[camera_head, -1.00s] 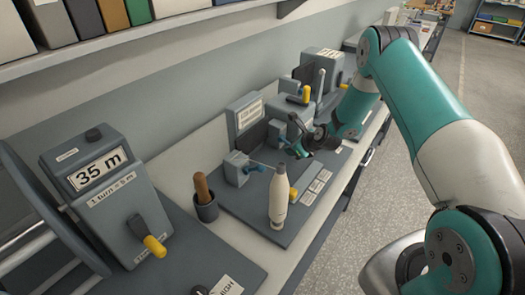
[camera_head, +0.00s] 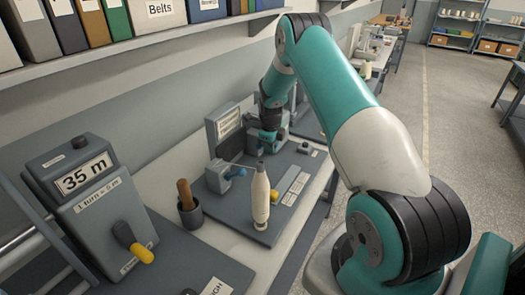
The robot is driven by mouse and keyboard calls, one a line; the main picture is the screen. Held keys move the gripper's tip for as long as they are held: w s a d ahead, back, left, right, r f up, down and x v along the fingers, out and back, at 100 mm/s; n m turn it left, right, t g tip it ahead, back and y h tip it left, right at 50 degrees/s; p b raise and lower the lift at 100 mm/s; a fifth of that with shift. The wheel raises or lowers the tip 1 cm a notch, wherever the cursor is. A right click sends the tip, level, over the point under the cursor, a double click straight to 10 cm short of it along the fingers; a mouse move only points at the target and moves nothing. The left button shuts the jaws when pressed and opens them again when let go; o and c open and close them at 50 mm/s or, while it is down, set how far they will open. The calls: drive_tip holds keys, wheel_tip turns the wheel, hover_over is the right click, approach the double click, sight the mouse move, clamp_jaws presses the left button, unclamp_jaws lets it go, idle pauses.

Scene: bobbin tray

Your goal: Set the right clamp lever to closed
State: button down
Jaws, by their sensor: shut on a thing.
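A grey board (camera_head: 222,210) on the bench carries two clamp blocks. The right clamp (camera_head: 282,133) stands farther back, largely behind my gripper (camera_head: 266,140). My gripper is at this clamp's front left side, small and dark in the view, and is shut on the right clamp lever. The lever is mostly hidden by the gripper and wrist, so its angle cannot be told.
A cream bobbin cone (camera_head: 260,198) stands upright on the board, in front of the clamps. A dark cup (camera_head: 190,214) with a brown handle stands to its left. A grey counter with a yellow-tipped crank (camera_head: 132,243) is at the left. A shelf of binders runs above.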

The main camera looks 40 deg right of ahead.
drive_tip(key=shift+w+r, duration=0.1)
idle(0.3)
drive_tip(key=c, duration=0.8)
unclamp_jaws()
drive_tip(key=shift+c, duration=0.2)
wheel_tip(320, 180, up, 17)
drive_tip(key=s+a+b, duration=0.1)
drive_tip(key=a+b, duration=0.2)
drive_tip(key=b, duration=0.2)
drive_tip(key=shift+s+b, duration=0.15)
drive_tip(key=shift+b, duration=0.15)
